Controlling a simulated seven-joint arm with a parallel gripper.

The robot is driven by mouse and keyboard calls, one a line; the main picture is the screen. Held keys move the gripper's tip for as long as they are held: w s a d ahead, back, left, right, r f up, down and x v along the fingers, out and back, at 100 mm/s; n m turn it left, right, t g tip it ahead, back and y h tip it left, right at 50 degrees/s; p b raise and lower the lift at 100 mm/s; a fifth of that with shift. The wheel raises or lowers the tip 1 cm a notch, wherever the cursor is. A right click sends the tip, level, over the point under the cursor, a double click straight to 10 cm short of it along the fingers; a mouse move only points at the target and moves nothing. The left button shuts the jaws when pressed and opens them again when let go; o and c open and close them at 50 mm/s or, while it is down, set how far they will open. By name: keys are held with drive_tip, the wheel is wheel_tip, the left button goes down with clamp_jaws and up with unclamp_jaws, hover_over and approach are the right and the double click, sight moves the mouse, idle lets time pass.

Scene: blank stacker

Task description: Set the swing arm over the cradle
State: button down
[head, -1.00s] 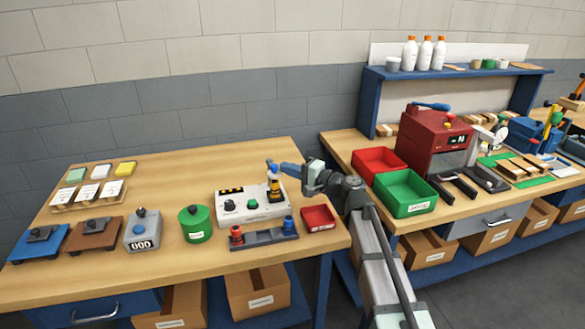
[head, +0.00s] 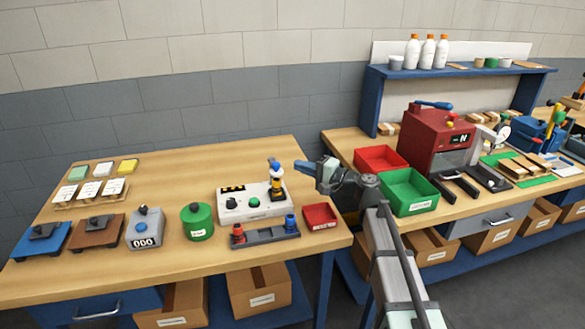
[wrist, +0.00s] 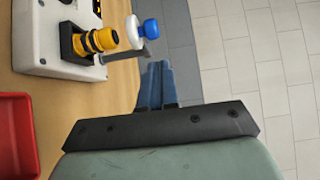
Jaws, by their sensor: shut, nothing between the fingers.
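The swing arm (wrist: 127,53) is a flat grey bar on a yellow-and-black post (wrist: 92,42) at the end of a white control box (head: 247,206). A white knob with a blue cap (wrist: 148,29) stands at its outer end in the wrist view. The post also shows in the head view (head: 277,186). My gripper (head: 299,166) has its blue fingers shut and empty, just right of the post. In the wrist view its fingertips (wrist: 155,66) lie just below the knob, seemingly apart from it. I cannot tell which part is the cradle.
A dark rack with red and blue knobs (head: 266,236) lies in front of the box, beside a small red tray (head: 320,216). A green canister (head: 196,221) stands left. Red (head: 381,159) and green bins (head: 408,192) stand on the right bench. A gap separates the benches.

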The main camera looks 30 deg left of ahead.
drive_tip(key=s+d, duration=0.1)
drive_tip(key=d, duration=0.9)
drive_tip(key=shift+s, duration=0.25)
